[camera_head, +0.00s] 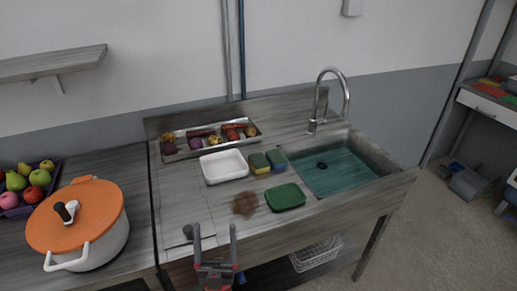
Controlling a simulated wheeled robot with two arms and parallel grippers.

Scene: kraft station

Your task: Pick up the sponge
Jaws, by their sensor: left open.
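Two small sponges with dark green tops and yellow sides sit side by side on the counter, the left sponge (259,163) by the white tray and the right sponge (276,159) by the sink's edge. My left gripper (214,232) is at the bottom middle, its two fingers apart with nothing between them. It appears in front of the counter's near edge, below and to the left of the sponges in the picture. My right gripper is not in view.
A white tray (223,166), a dark green tray (285,197) and a brown patch (244,204) lie near the sponges. The sink (372,150) with its tall faucet (345,95) is to the right. An orange-lidded pot (77,214) stands left. A metal tray of vegetables (257,137) is behind.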

